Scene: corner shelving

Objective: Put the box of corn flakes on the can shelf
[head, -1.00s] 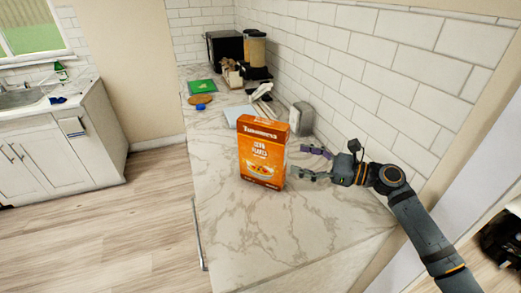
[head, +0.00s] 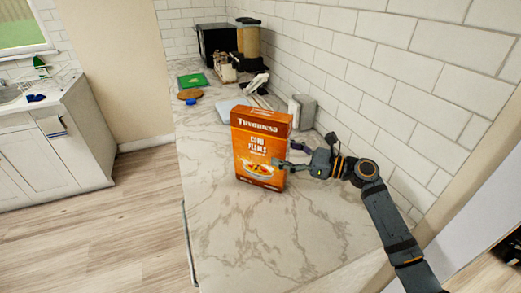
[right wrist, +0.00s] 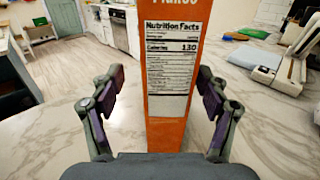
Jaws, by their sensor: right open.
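The orange corn flakes box (head: 262,150) stands upright on the marble counter in the head view. My right gripper (head: 290,155) is at the box's right side, with its fingers open. In the right wrist view the box's narrow side with the nutrition label (right wrist: 173,70) is between the two open fingers (right wrist: 165,100), with gaps on both sides. In the head view one finger is by the box's front right edge and the other is partly hidden behind the box. My left gripper is not in view. No can shelf is in view.
The marble counter (head: 235,235) is clear in front of the box. Behind it are a grey toaster-like appliance (head: 303,110), a blender (head: 248,40), a black appliance (head: 217,52) and a green board (head: 192,80). A tiled wall (head: 400,80) bounds the right.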

